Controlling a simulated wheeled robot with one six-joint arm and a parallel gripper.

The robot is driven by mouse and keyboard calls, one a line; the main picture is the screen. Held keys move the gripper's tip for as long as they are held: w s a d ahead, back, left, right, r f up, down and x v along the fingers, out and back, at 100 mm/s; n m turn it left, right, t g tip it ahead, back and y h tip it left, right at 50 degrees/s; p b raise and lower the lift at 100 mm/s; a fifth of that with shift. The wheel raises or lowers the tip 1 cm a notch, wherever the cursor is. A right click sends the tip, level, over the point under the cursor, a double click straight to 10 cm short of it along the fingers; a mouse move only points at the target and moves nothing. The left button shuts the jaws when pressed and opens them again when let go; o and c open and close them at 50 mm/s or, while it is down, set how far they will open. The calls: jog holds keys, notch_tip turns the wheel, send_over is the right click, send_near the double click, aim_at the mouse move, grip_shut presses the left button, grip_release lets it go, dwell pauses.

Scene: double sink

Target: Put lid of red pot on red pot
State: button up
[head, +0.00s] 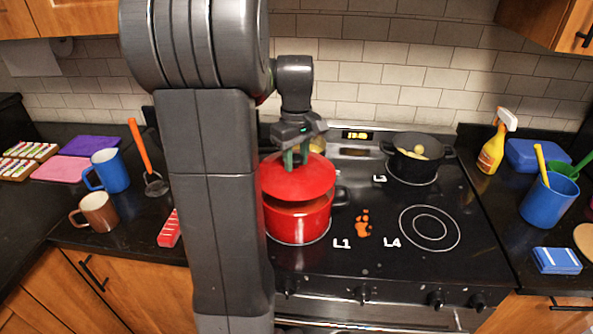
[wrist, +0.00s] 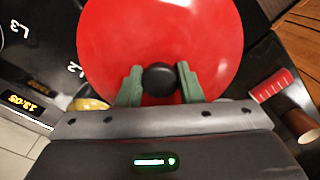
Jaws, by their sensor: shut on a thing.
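The red pot (head: 300,222) stands on the front left burner of the stove, near the L1 mark. The red lid (head: 298,181) is above the pot and looks a little tilted, with the dark mouth of the pot showing below its front rim. I cannot tell whether its back edge touches the pot. My gripper (head: 296,156) is over the lid's centre. In the wrist view, its green fingers (wrist: 160,84) are shut on the black knob (wrist: 159,77) of the red lid (wrist: 160,35). My arm hides the left side of the pot.
A black pot (head: 418,160) with food stands on the back right burner. The front right burner (head: 429,229) is empty. An orange mark (head: 363,222) lies on the stove top. Mugs (head: 107,170) stand on the left counter; a spray bottle (head: 495,142) and blue cup (head: 548,202) stand right.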

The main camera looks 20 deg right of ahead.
aim_at(296, 167)
notch_tip(296, 167, down, 4)
jog(key=shift+f, duration=0.15)
jog(key=o, duration=1.2)
jog(key=shift+c, duration=0.2)
notch_tip(296, 167, up, 12)
